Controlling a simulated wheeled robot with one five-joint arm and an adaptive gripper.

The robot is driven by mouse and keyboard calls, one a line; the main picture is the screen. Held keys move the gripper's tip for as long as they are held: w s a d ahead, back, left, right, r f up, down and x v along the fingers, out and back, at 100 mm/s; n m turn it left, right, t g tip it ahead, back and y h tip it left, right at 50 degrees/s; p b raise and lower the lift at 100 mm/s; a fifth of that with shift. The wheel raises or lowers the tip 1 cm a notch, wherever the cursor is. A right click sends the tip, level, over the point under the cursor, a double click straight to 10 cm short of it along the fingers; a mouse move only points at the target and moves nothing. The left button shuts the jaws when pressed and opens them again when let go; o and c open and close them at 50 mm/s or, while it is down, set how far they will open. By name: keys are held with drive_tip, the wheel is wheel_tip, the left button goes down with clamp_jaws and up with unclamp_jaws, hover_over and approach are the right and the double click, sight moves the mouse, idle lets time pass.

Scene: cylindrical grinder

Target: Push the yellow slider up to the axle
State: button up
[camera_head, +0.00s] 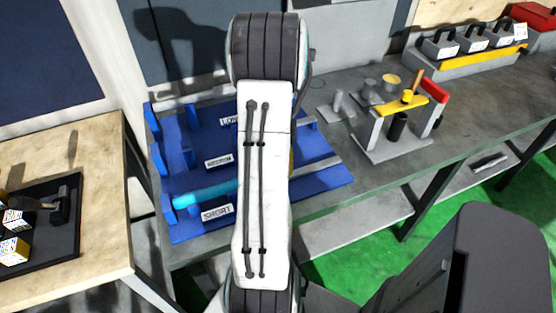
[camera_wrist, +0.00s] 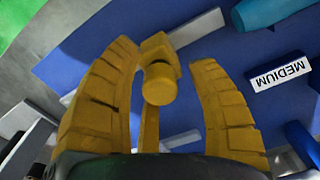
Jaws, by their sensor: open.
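The yellow slider (camera_wrist: 160,84) shows in the wrist view as a block with a round knob. My gripper (camera_wrist: 163,56) is open, with one yellow finger on each side of the slider; I cannot tell whether either finger touches it. The cyan axle (camera_head: 203,192) lies on the blue fixture (camera_head: 180,158) beside the SHORT label in the head view. Part of a cyan rod, likely the axle, shows at the top of the wrist view (camera_wrist: 268,10). In the head view my arm hides the gripper and most of the fixture's middle.
The fixture has grey rails and a MEDIUM label (camera_wrist: 280,72). A grey stand with a yellow top (camera_head: 402,103) is to its right on the grey bench (camera_head: 340,190). A wooden table (camera_head: 85,150) with a black tray (camera_head: 62,240) is at left.

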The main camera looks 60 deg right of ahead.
drive_tip(key=shift+c, duration=0.2)
clamp_jaws()
drive_tip(key=w+a, duration=0.1)
drive_tip(key=a, duration=0.1)
drive_tip(key=w+a+b, duration=0.1)
drive_tip(key=w, duration=0.1)
drive_tip(key=w+a, duration=0.1)
drive_tip(key=a, duration=0.1)
drive_tip(key=shift+w+a+b, duration=0.25)
drive_tip(key=shift+a+b, duration=0.1)
drive_tip(key=shift+c, duration=2.4)
unclamp_jaws()
drive_tip(key=o, duration=0.3)
drive_tip(key=shift+w+a, duration=0.15)
drive_tip(key=shift+o, duration=1.1)
